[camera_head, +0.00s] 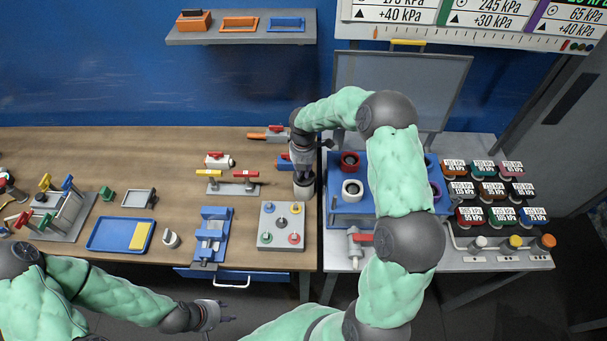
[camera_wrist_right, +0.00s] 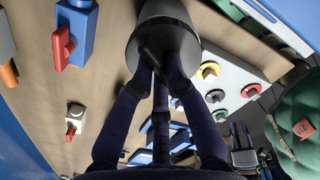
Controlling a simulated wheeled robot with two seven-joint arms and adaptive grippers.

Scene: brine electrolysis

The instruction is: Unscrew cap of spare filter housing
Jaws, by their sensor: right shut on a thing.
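My right gripper (camera_head: 303,168) points down at the right end of the wooden bench. It is shut on a grey cylindrical piece (camera_head: 303,188), which looks like the filter housing or its cap; I cannot tell which. In the right wrist view the fingers (camera_wrist_right: 160,68) close together at the dark end of this grey cylinder (camera_wrist_right: 165,18). The fingers hide part of that end, and no seam between cap and body shows. My left gripper (camera_head: 222,313) is low in front of the bench, empty, with its fingers apart.
A grey plate with coloured knobs (camera_head: 281,239) lies just in front of the cylinder. A blue vise (camera_head: 211,236) and a valve stand (camera_head: 233,188) are to its left. A blue box with round ports (camera_head: 345,209) stands close on the right. A blue tray (camera_head: 107,234) is farther left.

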